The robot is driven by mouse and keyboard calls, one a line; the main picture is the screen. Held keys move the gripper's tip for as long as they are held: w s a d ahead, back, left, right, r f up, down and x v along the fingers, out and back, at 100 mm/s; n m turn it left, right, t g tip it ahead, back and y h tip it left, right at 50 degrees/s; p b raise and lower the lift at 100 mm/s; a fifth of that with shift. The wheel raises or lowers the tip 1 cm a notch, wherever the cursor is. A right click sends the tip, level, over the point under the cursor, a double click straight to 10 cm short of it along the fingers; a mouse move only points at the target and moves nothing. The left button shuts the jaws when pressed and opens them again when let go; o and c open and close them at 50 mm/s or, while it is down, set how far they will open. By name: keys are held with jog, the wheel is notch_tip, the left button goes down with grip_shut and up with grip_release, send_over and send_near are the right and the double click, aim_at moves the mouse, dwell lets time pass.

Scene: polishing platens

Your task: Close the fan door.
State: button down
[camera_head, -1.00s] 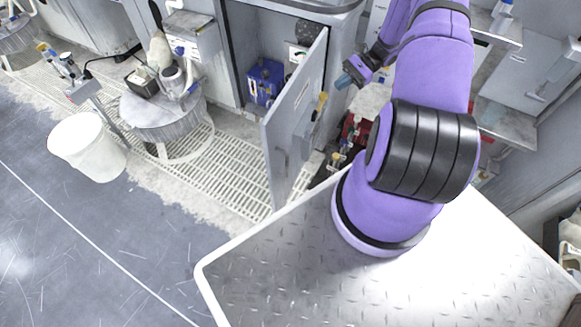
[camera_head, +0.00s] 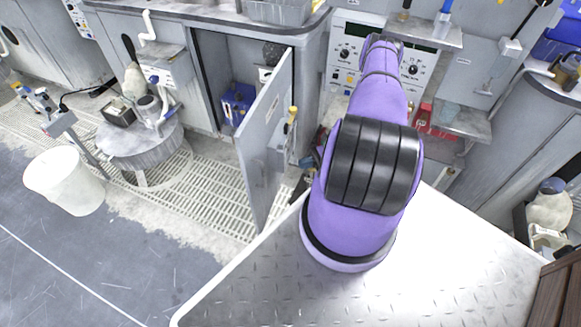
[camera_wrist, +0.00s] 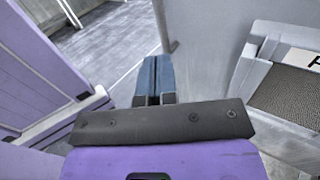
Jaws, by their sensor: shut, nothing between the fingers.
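The grey cabinet door (camera_head: 265,143) stands open in the head view, swung out towards me. Its cabinet opening is left of it, with a blue box (camera_head: 238,103) inside. My gripper is hidden in the head view behind my own arm, to the right of the door. In the wrist view my gripper (camera_wrist: 153,82) is shut and empty, its blue fingertips together. A plain grey panel (camera_wrist: 205,48) is just beyond and right of the fingertips there; I cannot tell for sure whether it is the door, or whether they touch.
A control panel with dials (camera_head: 345,62) stands behind my arm. A yellow-handled item (camera_head: 292,115) is at the door's right side. A white bucket (camera_head: 65,180) and a round platen stand (camera_head: 145,150) are at left. The floor at lower left is clear.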

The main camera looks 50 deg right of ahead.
jog(key=x, duration=1.2)
jog(key=shift+w+a, duration=0.15)
jog(key=shift+a, duration=0.15)
jog(key=shift+w, duration=0.1)
